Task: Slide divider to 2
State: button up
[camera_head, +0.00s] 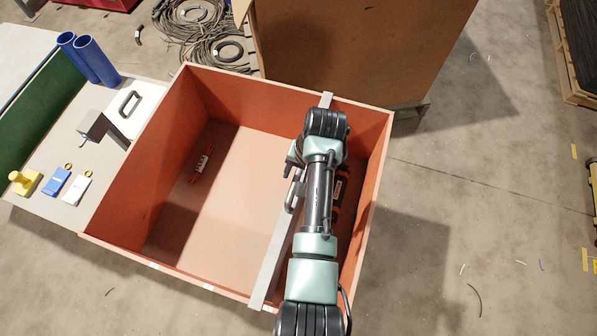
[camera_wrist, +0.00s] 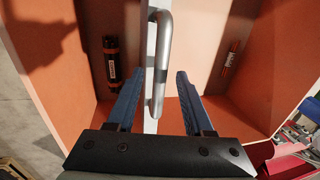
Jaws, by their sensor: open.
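The divider (camera_head: 275,259) is a pale grey bar across the orange bin, right of the bin's middle. Its metal loop handle (camera_head: 293,190) stands on it and also shows in the wrist view (camera_wrist: 164,50). My gripper (camera_wrist: 161,74) is open, with one blue finger on each side of the handle's near end. I cannot tell whether either finger touches the handle. In the head view my arm hides part of the divider and most of the gripper. Small pale marks show on the bin's front rim; no number is readable.
The bin (camera_head: 110,245) holds a red labelled item (camera_head: 201,164) by its left wall and a black and orange cylinder (camera_wrist: 112,62) right of the divider in the head view. The floor between is clear.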

grip_shut()
dwell(1.4)
